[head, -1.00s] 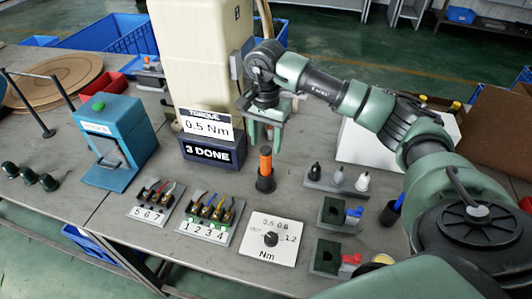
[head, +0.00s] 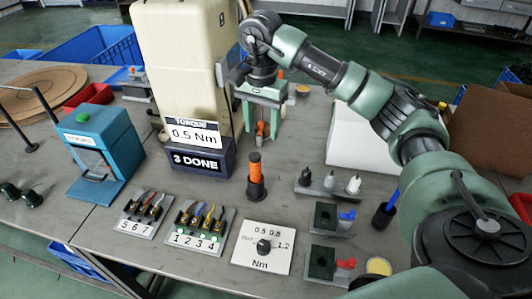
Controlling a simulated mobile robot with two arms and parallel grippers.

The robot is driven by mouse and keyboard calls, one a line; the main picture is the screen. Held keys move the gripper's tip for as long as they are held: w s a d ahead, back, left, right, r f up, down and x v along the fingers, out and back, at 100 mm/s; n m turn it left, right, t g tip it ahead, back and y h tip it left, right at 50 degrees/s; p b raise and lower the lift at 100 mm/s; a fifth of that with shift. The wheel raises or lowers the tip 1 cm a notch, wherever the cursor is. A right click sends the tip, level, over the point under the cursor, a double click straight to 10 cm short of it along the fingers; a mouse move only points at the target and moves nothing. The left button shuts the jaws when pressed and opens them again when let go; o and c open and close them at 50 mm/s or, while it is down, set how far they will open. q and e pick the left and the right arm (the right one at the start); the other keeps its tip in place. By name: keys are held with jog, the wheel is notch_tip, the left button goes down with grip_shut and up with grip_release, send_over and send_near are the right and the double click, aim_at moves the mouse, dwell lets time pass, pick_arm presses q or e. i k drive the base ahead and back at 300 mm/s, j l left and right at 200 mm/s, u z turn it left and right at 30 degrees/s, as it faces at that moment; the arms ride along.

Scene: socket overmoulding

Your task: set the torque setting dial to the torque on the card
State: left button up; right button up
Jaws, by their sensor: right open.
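The torque card (head: 197,134) reads "TORQUE 0.5 Nm" and stands on a dark block marked "3 DONE" (head: 199,163). The torque setting dial (head: 263,246) is a small black knob on a white plate (head: 262,263) at the front of the table. The plate has the marks 0.5, 0.8 and 1.2, another small mark at the left that I cannot read, and "Nm". Where the knob points is too small to tell. My right gripper (head: 261,132) hangs open, fingers down, behind the orange-handled tool and well beyond the dial. My left gripper is out of view.
An orange-handled tool (head: 255,175) stands upright in a dark holder between my right gripper and the dial. Terminal blocks (head: 196,240) lie left of the dial. Green fixtures (head: 323,262) and a dark cup with a blue pen (head: 384,215) stand to the right.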

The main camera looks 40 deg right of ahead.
aim_at(264, 247)
jog(key=z, duration=1)
